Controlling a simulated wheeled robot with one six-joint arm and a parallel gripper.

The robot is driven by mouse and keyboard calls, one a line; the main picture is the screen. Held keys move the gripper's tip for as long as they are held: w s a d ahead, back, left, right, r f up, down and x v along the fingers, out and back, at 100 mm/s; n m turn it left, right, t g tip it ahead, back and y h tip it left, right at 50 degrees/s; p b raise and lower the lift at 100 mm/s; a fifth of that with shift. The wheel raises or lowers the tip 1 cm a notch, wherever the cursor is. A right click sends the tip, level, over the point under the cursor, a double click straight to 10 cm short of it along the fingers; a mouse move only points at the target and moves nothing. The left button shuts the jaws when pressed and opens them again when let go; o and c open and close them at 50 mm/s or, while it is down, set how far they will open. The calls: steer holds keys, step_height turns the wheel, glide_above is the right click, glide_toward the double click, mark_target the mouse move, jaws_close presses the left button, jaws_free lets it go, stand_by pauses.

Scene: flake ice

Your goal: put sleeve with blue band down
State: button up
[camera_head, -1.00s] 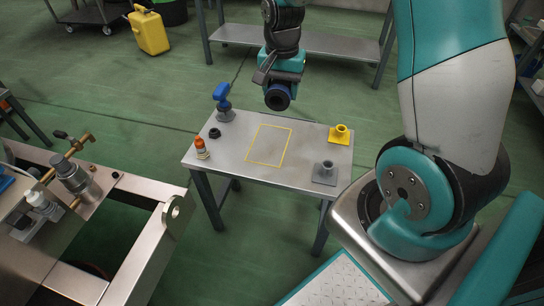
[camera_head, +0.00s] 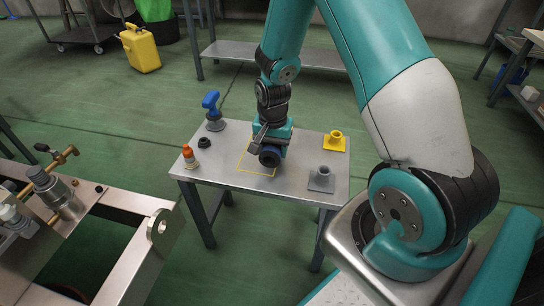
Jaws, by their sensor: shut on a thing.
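My gripper (camera_head: 262,143) is low over the small metal table, pointing down. It is shut on the sleeve (camera_head: 270,156), a dark, short ring-shaped piece with a dark blue band. The sleeve is at the table top, over the right part of the yellow outlined rectangle (camera_head: 243,163). I cannot tell whether it touches the surface. The arm and the sleeve hide the right part of the outline.
On the table (camera_head: 222,178) stand a blue-handled tool (camera_head: 212,110), a black ring (camera_head: 204,142), an orange-capped bottle (camera_head: 190,157), a yellow flanged piece (camera_head: 335,141) and a grey flanged piece (camera_head: 321,179). A metal frame (camera_head: 130,215) with brass fittings is at the left.

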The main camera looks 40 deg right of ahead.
steer(key=shift+f, duration=1.2)
steer(key=shift+f, duration=0.2)
steer(key=o, duration=1)
steer(key=shift+r, duration=0.15)
